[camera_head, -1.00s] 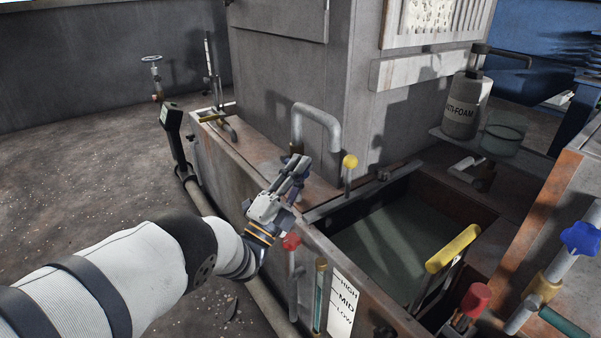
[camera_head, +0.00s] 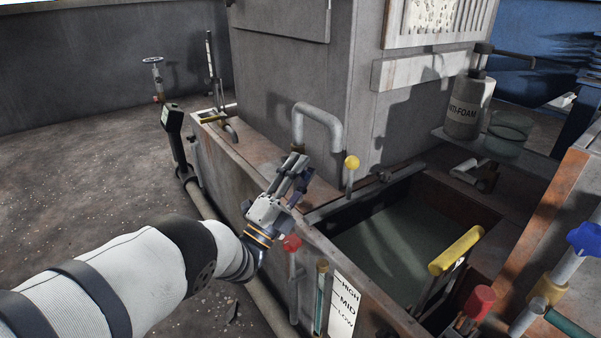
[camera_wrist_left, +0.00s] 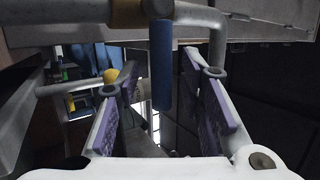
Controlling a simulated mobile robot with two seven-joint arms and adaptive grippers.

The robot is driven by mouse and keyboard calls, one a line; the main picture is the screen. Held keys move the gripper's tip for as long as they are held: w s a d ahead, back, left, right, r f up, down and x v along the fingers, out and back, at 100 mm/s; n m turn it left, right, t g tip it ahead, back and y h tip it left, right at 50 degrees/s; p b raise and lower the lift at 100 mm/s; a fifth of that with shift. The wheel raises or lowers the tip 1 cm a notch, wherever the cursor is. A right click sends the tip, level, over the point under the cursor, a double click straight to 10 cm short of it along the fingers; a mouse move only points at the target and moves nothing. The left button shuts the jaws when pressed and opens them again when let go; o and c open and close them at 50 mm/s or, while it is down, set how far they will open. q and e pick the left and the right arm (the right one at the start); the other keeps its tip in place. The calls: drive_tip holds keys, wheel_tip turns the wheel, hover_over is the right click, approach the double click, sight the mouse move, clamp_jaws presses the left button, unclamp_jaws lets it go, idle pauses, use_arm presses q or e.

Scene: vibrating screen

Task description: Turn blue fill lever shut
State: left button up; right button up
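The blue fill lever (camera_wrist_left: 161,65) hangs down from a brass valve body (camera_wrist_left: 140,12) on a grey pipe in the left wrist view. My left gripper (camera_wrist_left: 165,95) is open, with one purple-padded finger on each side of the lever. I see gaps on both sides and cannot tell any contact. In the head view, my left gripper (camera_head: 292,168) is beside the foot of the bent grey fill pipe (camera_head: 318,112), over the tank's near wall. There the lever is mostly hidden by the gripper. My right gripper is not in view.
A yellow-knobbed lever (camera_head: 351,163) stands right of the gripper. A red-handled valve (camera_head: 291,243) and a level gauge (camera_head: 321,295) are just below it. The open tank (camera_head: 390,240) lies to the right. A blue star knob (camera_head: 584,238) is far right.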

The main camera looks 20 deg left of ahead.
use_arm(q)
drive_tip(key=v, duration=1.2)
drive_tip(key=shift+s+f, duration=0.1)
drive_tip(key=shift+s, duration=0.05)
